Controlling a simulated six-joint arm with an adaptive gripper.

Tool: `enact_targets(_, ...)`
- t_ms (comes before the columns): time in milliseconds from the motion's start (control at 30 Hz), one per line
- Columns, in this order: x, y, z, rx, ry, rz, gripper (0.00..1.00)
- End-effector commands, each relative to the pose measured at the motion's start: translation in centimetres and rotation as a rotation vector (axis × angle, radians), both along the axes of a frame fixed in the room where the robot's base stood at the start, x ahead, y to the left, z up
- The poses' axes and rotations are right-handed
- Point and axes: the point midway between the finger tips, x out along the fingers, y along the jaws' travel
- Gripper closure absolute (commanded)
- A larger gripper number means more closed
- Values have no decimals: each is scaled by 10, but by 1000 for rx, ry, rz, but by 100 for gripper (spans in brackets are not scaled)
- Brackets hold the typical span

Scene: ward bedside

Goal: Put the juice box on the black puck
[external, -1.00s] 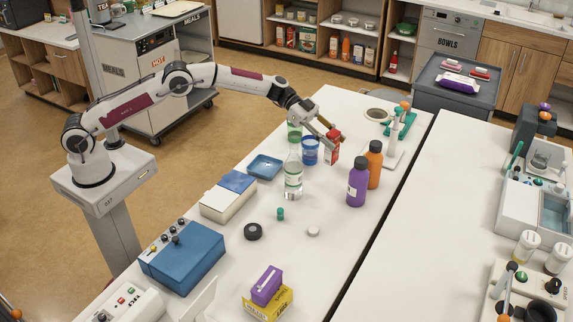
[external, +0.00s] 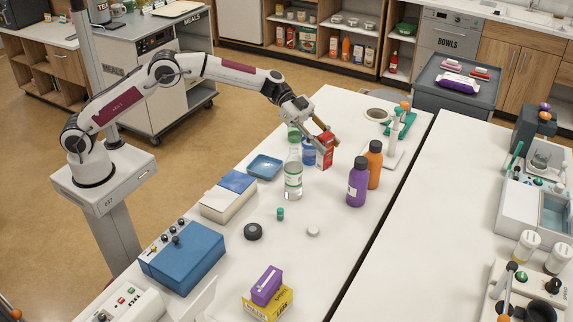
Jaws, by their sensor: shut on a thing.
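The juice box (external: 325,156) is a small red carton with some white on it. My gripper (external: 326,139) is shut on its upper part, and the box looks about upright. It shows in front of the blue cup, which it partly hides; I cannot tell how far above the table it is. The black puck (external: 253,231) lies flat on the white table, nearer the camera and to the left of my gripper. Nothing stands on the puck.
A clear bottle (external: 293,178) stands just left of the juice box, by a blue cup (external: 309,153). Purple (external: 357,184) and orange (external: 374,165) bottles stand to the right. A small green cap (external: 280,214) and a white disc (external: 313,231) lie near the puck.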

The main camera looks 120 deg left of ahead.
Motion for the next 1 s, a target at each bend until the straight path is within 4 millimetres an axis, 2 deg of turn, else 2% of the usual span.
enact_targets(33,-1,-12,3,0,-1,-17,94)
enact_targets(467,-26,-105,6,-1,-1,-165,94)
enact_targets(767,-58,-166,-1,-1,-1,-278,94)
enact_targets(1000,-90,-209,-12,-1,0,-370,94)
